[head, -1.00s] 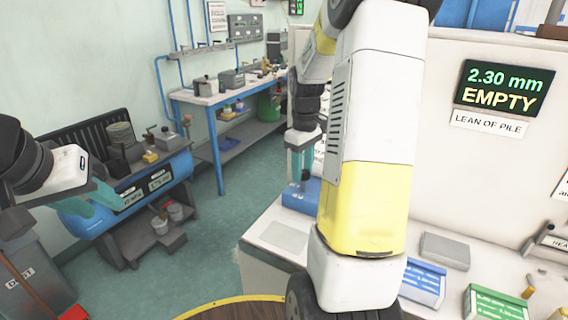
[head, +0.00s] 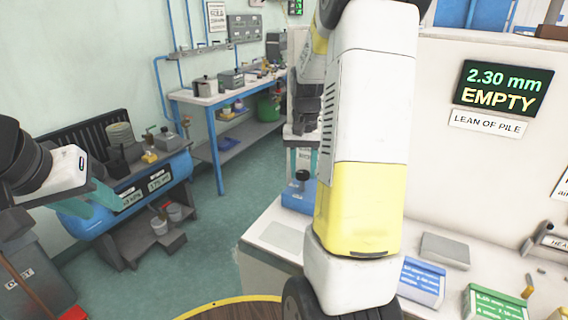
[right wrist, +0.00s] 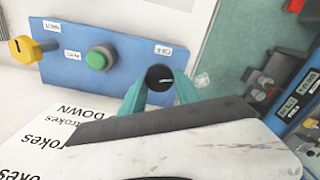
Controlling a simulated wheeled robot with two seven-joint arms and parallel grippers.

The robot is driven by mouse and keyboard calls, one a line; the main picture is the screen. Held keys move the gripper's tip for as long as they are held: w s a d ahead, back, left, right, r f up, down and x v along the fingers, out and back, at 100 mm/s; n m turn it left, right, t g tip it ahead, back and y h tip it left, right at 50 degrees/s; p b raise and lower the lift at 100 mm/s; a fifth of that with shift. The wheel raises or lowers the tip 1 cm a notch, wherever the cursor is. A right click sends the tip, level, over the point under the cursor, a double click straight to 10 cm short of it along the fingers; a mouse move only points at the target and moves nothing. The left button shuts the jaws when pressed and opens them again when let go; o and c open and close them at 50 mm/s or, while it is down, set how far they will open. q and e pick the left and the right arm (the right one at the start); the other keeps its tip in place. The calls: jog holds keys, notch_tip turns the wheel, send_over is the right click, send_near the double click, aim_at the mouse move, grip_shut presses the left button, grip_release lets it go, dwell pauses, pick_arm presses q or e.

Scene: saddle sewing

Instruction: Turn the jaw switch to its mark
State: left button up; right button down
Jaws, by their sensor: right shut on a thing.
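The jaw switch is a black round knob with a white pointer line (right wrist: 160,77), at the right end of a blue panel (right wrist: 75,68) in the right wrist view. My right gripper (right wrist: 160,92) has its teal fingers on either side of the knob and is shut on it. The pointer line lies nearly level in that view. A small white label sits beside the knob; its text and any mark are too small to read. In the head view the dark knob (head: 302,175) shows below my right wrist, above the blue box. My left gripper (head: 90,203) is open and empty at the left.
A green button (right wrist: 99,58) and a yellow knob (right wrist: 25,48) share the panel. The white bench (head: 275,235) carries a grey block and blue and green boxes. A blue tank (head: 180,176) stands at the left. My right arm covers the middle of the head view.

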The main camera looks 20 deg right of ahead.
aim_at(303, 172)
jog(key=shift+m, duration=1.2)
jog(key=c, duration=0.9)
grip_release()
notch_tip(303, 172, up, 8)
jog(key=shift+f, duration=0.1)
